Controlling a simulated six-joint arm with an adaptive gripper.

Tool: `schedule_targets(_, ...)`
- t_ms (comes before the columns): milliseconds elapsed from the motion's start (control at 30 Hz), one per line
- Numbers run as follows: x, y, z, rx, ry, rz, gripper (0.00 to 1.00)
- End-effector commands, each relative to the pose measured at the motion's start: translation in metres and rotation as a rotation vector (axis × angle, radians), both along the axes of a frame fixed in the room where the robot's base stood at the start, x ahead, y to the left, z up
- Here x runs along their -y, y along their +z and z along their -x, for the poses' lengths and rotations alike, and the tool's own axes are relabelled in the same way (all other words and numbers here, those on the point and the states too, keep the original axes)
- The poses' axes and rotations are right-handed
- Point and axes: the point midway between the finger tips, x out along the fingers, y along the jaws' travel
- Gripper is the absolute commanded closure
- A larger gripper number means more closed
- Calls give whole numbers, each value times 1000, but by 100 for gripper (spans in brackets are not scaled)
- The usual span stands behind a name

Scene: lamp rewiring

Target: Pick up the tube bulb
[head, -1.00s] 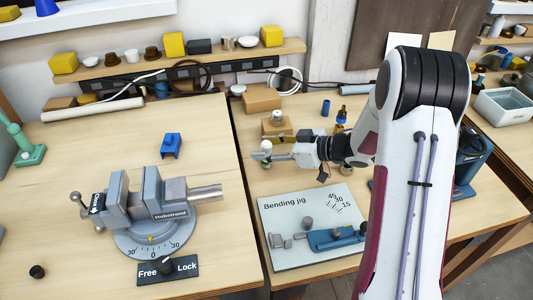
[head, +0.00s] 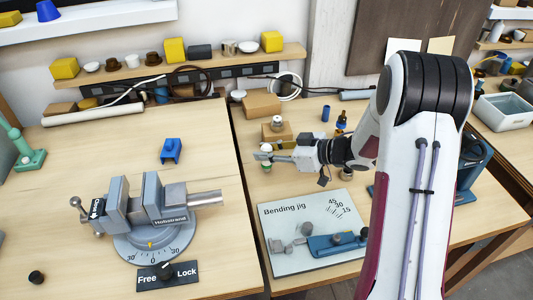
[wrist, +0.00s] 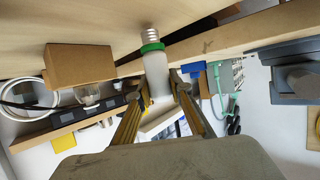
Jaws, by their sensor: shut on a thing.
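The tube bulb (wrist: 157,75) is a pale white cylinder with a green band and a ridged metal screw base, seen between my fingers in the wrist view. My gripper (wrist: 160,88) is shut on its body, with the band and base clear of the fingers. In the head view my gripper (head: 268,157) is over the near left part of the right bench, and the small bulb (head: 265,149) shows at its fingertips. The fingers hide part of the bulb there.
Cardboard boxes (head: 262,104) stand behind my gripper. The bending jig board (head: 285,213) lies in front. The grey vise (head: 150,205) and a blue block (head: 171,150) are on the left bench, with bare wood around them. A small blue cylinder (head: 325,113) stands behind right.

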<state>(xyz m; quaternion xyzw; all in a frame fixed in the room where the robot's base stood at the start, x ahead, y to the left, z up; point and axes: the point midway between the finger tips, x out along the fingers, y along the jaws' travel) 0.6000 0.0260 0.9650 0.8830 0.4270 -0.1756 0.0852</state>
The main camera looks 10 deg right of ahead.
Motion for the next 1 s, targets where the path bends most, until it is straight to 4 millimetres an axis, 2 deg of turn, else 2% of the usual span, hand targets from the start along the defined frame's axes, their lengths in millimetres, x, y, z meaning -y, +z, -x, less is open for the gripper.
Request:
schedule_targets(700, 0, 82, 0, 3, 0, 1, 98)
schedule_targets(1000, 0, 93, 0, -1, 0, -1, 98)
